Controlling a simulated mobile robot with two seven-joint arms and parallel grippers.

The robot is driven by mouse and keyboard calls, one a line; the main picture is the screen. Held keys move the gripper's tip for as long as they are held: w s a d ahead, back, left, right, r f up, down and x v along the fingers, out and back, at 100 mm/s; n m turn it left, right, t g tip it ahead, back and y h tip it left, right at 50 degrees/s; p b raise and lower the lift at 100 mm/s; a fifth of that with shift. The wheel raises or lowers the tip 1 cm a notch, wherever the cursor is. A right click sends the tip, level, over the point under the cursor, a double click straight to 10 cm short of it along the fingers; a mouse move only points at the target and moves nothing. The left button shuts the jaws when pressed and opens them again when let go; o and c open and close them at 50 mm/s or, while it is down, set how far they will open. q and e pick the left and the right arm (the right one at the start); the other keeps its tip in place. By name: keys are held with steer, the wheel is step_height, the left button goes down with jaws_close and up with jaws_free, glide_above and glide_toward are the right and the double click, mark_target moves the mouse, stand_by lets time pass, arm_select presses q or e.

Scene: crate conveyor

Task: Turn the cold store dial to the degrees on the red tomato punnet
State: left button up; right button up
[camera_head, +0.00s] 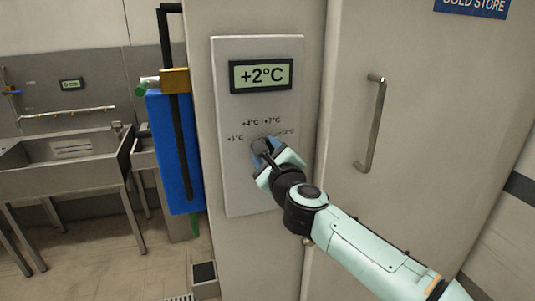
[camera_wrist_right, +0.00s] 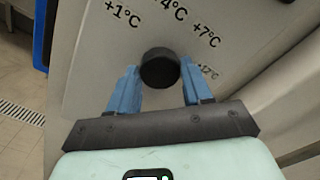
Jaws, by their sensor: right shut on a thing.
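The cold store dial (camera_wrist_right: 160,69) is a round black knob on a pale panel (camera_head: 232,190). Its scale shows +1°C, +4°C, +7°C and a small mark at the right that looks like +12°C. The display (camera_head: 261,76) above it reads +2°C. My right gripper (camera_head: 266,153) is shut on the dial, its blue fingers on either side of the knob; it also shows in the right wrist view (camera_wrist_right: 158,82). In the head view the gripper hides most of the dial. A pointer on the knob cannot be made out. The red tomato punnet and my left gripper are not in view.
The cold store door with its vertical handle (camera_head: 373,125) stands right of the panel. A blue board-like thing (camera_head: 174,150) hangs to the left. Steel sinks (camera_head: 62,175) stand further left, with open floor in front.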

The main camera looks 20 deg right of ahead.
stand_by(0.3)
steer(key=o, duration=1)
steer(key=shift+o, duration=0.2)
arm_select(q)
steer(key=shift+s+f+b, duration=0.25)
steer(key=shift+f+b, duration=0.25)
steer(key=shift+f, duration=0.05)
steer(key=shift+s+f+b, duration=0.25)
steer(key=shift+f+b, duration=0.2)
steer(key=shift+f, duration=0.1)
arm_select(e)
steer(key=s, duration=1.3)
steer(key=shift+s+d, duration=0.2)
